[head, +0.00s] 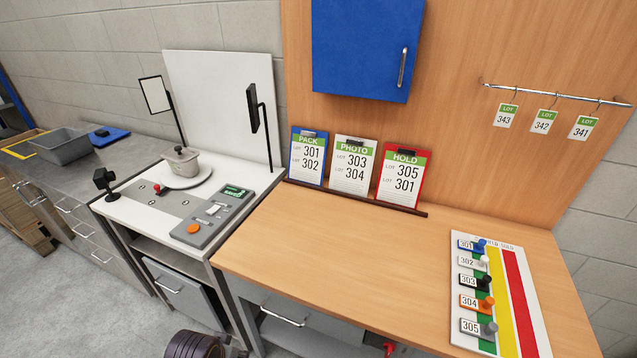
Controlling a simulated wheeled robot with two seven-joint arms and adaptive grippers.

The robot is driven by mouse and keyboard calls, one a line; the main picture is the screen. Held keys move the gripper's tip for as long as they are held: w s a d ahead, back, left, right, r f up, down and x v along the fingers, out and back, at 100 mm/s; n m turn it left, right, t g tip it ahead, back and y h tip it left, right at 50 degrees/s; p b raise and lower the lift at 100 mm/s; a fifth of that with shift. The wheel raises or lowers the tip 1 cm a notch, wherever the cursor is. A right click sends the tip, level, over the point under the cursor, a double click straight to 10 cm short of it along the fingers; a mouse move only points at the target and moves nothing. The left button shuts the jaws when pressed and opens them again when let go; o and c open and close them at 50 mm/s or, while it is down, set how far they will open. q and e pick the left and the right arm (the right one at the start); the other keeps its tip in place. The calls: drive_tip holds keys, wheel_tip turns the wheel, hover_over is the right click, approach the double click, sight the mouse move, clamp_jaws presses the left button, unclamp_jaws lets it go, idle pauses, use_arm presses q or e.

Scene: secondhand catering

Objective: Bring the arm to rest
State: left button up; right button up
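Neither of my grippers shows clearly in the head view. A dark ribbed round part (195,345) is cut off by the bottom edge at the left of the wooden bench; I cannot tell what it is. The wooden bench (350,265) has a bare top in its middle. On its right lies a striped board (525,310) with several numbered tags, 301 to 305, and coloured pegs in the green column.
A white photo station (125,215) holds a lidded pot (181,160) on a white turntable and a control panel (213,220). PACK, PHOTO and HOLD cards (354,165) stand at the bench's back. A blue cabinet (365,45) hangs above. Lot tags (544,121) hang from a rail.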

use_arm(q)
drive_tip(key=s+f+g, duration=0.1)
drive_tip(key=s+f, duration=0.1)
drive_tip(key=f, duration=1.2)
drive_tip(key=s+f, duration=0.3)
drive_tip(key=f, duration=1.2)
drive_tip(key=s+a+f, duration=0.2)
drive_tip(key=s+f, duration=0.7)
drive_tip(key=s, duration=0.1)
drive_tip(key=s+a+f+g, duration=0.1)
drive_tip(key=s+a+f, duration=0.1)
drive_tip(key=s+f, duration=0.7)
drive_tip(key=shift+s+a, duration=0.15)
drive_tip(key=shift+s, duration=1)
